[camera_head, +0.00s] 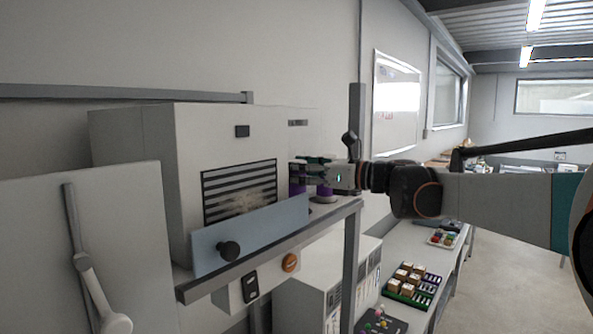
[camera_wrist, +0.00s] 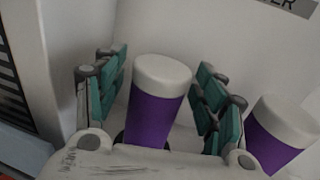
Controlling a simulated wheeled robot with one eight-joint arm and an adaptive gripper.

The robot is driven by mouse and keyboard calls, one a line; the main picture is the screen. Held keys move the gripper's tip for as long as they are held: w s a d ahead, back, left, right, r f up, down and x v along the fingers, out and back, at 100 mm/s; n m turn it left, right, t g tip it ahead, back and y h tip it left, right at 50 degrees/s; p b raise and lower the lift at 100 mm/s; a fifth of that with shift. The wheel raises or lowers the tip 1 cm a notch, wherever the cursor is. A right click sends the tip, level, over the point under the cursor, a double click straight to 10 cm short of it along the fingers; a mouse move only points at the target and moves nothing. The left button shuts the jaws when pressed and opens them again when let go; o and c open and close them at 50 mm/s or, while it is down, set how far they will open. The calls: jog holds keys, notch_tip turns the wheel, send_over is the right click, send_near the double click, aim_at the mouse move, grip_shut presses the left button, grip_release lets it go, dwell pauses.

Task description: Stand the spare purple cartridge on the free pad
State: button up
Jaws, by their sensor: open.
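A purple cartridge with a white cap (camera_wrist: 155,112) stands upright between the two teal-padded fingers of my gripper (camera_wrist: 160,85) in the wrist view. The fingers are open, with a gap on each side of it. A second purple cartridge with a white cap (camera_wrist: 273,138) stands to the right, outside the fingers. In the head view my gripper (camera_head: 316,165) is at the right end of the shelf. One purple cartridge (camera_head: 324,190) shows just below it, over a pale round base (camera_head: 323,199). More purple (camera_head: 297,182) shows to the left. I cannot make out a free pad.
A white cabinet machine with a striped vent (camera_head: 240,190) stands left of my gripper. A blue-grey panel with a black knob (camera_head: 250,236) runs along the shelf front. Below right, a bench holds a tray of small boxes (camera_head: 412,285). The floor at right is clear.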

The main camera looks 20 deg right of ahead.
jog(key=b+v, duration=0.2)
jog(key=v, duration=1)
jog(key=shift+b, duration=0.35)
jog(key=shift+s, duration=0.1)
jog(key=shift+c, duration=0.4)
